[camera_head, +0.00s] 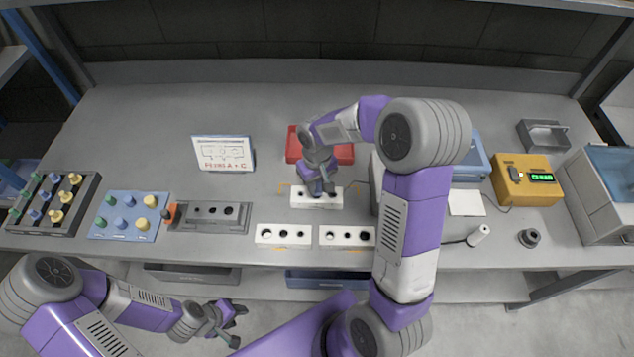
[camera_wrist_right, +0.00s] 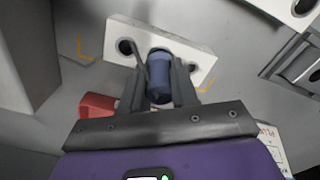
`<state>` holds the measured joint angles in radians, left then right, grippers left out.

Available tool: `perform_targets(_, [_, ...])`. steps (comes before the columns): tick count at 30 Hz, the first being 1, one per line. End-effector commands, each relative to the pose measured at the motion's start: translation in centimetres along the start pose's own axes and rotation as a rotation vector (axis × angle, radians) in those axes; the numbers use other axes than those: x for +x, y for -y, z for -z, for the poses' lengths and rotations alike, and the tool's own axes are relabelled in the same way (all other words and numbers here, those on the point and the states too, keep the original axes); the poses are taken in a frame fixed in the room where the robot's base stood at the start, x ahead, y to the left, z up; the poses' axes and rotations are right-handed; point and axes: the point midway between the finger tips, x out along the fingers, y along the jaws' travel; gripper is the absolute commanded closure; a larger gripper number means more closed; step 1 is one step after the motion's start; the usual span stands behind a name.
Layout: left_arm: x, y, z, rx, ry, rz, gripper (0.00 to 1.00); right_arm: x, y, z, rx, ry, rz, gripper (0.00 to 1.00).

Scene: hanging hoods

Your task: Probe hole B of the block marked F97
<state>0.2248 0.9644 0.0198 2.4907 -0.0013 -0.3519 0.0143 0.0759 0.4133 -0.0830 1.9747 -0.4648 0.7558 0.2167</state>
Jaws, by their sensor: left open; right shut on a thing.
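Several white blocks with dark holes lie on the bench; their marks are too small to read, so I cannot tell which is F97. My right gripper (camera_head: 322,190) is over the rear white block (camera_head: 299,200), shut on a dark blue cylindrical plug (camera_wrist_right: 159,77). In the wrist view the plug stands over the middle of the white block (camera_wrist_right: 203,59), with a hole showing on each side. The plug's lower end is hidden, so I cannot tell if it is in the hole. Two white blocks, left (camera_head: 269,236) and right (camera_head: 346,237), lie nearer me. My left gripper (camera_head: 238,326) is open and empty in front of the bench.
A blue tray (camera_head: 119,232) and a dark rack (camera_head: 86,196) with coloured plugs stand at left, beside a grey holder (camera_head: 180,225). A sign (camera_head: 223,153) stands behind. A red bin (camera_head: 343,154) is behind the rear block. A yellow meter (camera_head: 512,189) is at right.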

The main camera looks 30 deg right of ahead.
Motion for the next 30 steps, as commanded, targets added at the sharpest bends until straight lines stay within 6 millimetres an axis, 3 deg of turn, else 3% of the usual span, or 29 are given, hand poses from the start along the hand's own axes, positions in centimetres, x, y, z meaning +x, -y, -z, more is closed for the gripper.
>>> perform_targets(30, [1.2, 0.4, 0.1, 0.0, 0.0, 0.0, 0.57, 1.6, 0.0, 0.0, 0.0, 0.0, 0.0, 1.0])
